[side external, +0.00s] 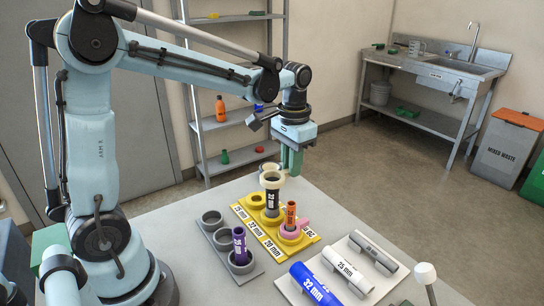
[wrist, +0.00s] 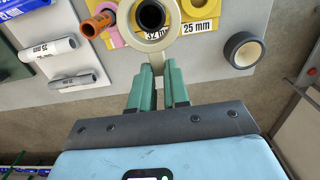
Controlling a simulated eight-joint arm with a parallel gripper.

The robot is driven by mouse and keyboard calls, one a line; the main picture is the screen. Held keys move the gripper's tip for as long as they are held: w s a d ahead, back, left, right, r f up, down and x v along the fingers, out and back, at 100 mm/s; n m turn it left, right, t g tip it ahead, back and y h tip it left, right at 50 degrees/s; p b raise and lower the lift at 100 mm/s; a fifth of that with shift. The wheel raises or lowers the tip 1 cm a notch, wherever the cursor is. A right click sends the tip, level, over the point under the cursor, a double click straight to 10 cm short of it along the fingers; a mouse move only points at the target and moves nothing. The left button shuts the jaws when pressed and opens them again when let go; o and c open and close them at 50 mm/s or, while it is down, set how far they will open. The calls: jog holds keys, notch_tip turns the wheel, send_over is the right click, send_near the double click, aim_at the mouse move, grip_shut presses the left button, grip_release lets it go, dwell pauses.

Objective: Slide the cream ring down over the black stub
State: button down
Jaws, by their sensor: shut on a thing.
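The cream ring (side external: 272,181) is held level at the top of the upright black stub (side external: 272,204), which stands in the yellow holder (side external: 246,218). In the wrist view the cream ring (wrist: 176,40) surrounds the dark end of the black stub (wrist: 151,14), which shows through its hole, off centre toward the upper left. I cannot tell how far the stub reaches into the ring. My gripper (side external: 285,170) has its green fingers shut on the ring's near edge in the wrist view (wrist: 158,68).
An orange pipe (side external: 291,213) stands in a pink ring (side external: 290,237) close to the stub. A purple pipe (side external: 239,243) stands in a grey holder (side external: 219,241). Blue, white and grey pipes lie on a rack (side external: 327,275) in front. A dark ring (wrist: 242,50) lies to the right in the wrist view.

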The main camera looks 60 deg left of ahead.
jog(key=shift+f, duration=1.55)
dwell(0.6)
jog(key=c, duration=1)
grip_release()
jog(key=shift+c, duration=0.2)
jog(key=shift+r, duration=0.1)
